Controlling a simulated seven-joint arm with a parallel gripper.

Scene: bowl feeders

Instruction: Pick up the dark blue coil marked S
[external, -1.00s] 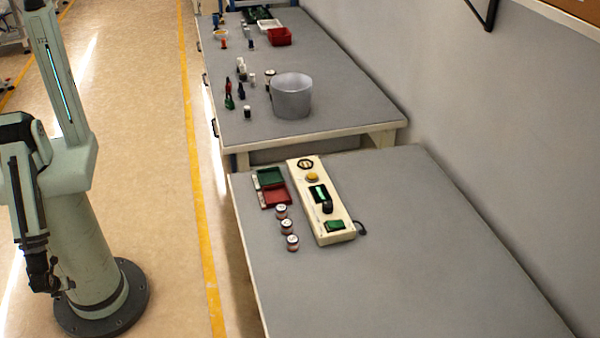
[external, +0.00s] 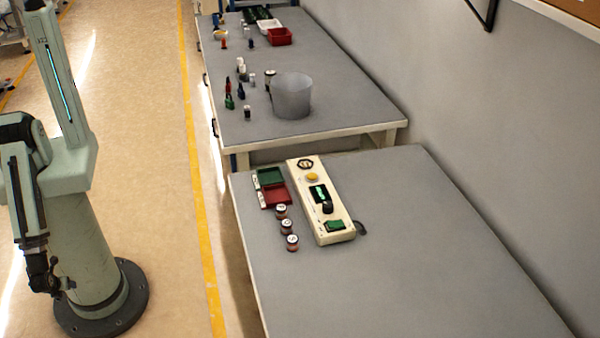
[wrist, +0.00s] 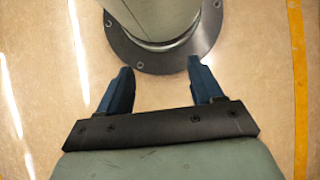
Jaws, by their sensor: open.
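Three small coils with pale lettered tops stand in a row on the near grey table: the far one (external: 281,211), the middle one (external: 287,226) and the near one (external: 292,242). Their sides look dark and reddish. The letters are too small to read, so I cannot tell which is marked S, and no dark blue coil is clear there. My gripper (wrist: 160,66) is open and empty in the wrist view, its two blue fingers apart above the floor beside my base. In the external view my arm hangs at the left, well away from the table.
A cream control box (external: 320,200) stands right of the coils. A green tray (external: 270,177) and a red tray (external: 275,196) lie behind them. The far table (external: 340,95) holds a grey bowl (external: 291,97) and several small parts. The near table's right side is clear.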

